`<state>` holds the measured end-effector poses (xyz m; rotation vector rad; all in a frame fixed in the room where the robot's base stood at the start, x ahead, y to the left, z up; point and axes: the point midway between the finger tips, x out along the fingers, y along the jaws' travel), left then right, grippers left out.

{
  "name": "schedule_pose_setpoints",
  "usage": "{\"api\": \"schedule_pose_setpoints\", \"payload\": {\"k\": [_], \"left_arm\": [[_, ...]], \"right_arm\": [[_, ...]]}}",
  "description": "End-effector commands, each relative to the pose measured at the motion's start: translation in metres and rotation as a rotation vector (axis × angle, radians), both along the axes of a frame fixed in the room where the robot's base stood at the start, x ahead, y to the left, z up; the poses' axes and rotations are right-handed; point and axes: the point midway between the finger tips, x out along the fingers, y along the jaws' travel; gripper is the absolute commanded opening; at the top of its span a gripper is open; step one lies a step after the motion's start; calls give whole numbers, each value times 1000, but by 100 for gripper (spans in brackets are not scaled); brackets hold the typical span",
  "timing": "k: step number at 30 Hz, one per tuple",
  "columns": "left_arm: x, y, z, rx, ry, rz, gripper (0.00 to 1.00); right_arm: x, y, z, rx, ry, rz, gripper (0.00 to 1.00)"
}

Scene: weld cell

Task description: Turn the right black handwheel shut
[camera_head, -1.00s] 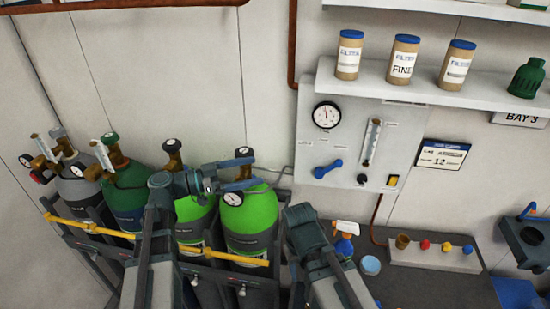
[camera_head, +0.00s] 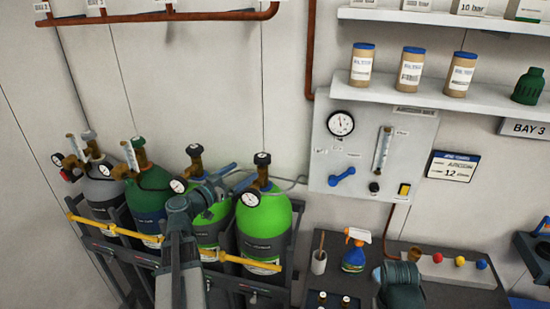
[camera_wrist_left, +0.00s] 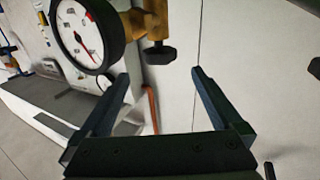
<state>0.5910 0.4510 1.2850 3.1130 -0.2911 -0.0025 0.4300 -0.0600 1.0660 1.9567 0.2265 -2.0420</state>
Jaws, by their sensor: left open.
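The right black handwheel (camera_head: 262,158) tops the brass valve of the rightmost bright green cylinder (camera_head: 265,228). My left gripper (camera_head: 238,177) is open and empty, left of that valve and slightly lower in the head view. In the left wrist view, a black knob (camera_wrist_left: 159,55) on brass fittings lies ahead of the gap between the open fingers (camera_wrist_left: 160,78), with no contact visible. A round gauge (camera_wrist_left: 88,36) is left of it. Whether this knob is the right handwheel is not certain. Part of my right arm shows at the bottom right; its fingers are not seen.
Another black handwheel (camera_head: 194,150) tops the neighbouring green cylinder, close to my left wrist. A yellow bar (camera_head: 115,229) crosses the cylinder rack. A panel (camera_head: 345,204) hangs right of the cylinders, above a bench with a spray bottle (camera_head: 354,250).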

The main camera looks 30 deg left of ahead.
Motion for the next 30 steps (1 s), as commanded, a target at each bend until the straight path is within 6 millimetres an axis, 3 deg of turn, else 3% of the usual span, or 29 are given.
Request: {"api": "schedule_pose_setpoints", "payload": {"k": [18, 24, 30], "left_arm": [[110, -21, 0, 0, 0, -5, 100], [128, -25, 0, 0, 0, -3, 100], [132, -26, 0, 0, 0, -3, 100]], "right_arm": [[0, 0, 0, 0, 0, 0, 50], [0, 0, 0, 0, 0, 0, 50], [0, 0, 0, 0, 0, 0, 50]]}}
